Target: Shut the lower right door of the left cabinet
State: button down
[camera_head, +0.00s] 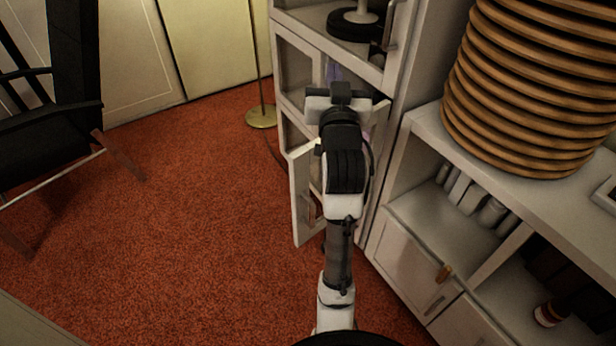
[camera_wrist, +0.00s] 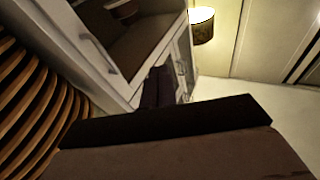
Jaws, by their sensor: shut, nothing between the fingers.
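The left cabinet (camera_head: 300,28) is white with glass-paned doors and stands at the upper middle of the head view. Its lower right door (camera_head: 301,195) stands open, swung out over the carpet, with a handle on it. My arm hides part of this door and the opening behind it. My gripper (camera_head: 340,90) is in front of the cabinet, above the open door; its fingertips are hard to make out there. In the wrist view my gripper's dark fingers (camera_wrist: 165,88) are together and empty, pointing towards the cabinet front (camera_wrist: 105,75). I cannot tell whether they touch it.
A white shelf unit (camera_head: 400,210) stands at the right, bearing a ribbed round wooden stack (camera_head: 530,85). A brass lamp base (camera_head: 261,116) stands left of the cabinet. A black chair (camera_head: 50,125) is at far left. Red carpet (camera_head: 190,220) left of the door is clear.

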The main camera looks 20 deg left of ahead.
jog(key=w+d+f+m+g+h+p, duration=0.2)
jog(key=d+f+m+g+p, duration=0.1)
jog(key=d+f, duration=0.4)
jog(key=m+g+y, duration=0.6)
jog(key=g+y, duration=0.1)
jog(key=g, duration=0.2)
send_near(297, 193)
jog(key=p+x, duration=0.2)
jog(key=x, duration=0.3)
jog(key=shift+f+p, duration=0.25)
jog(key=shift+p, duration=0.15)
jog(key=shift+w+a+f, duration=0.1)
jog(key=shift+w+a, duration=0.25)
jog(key=shift+a, duration=0.25)
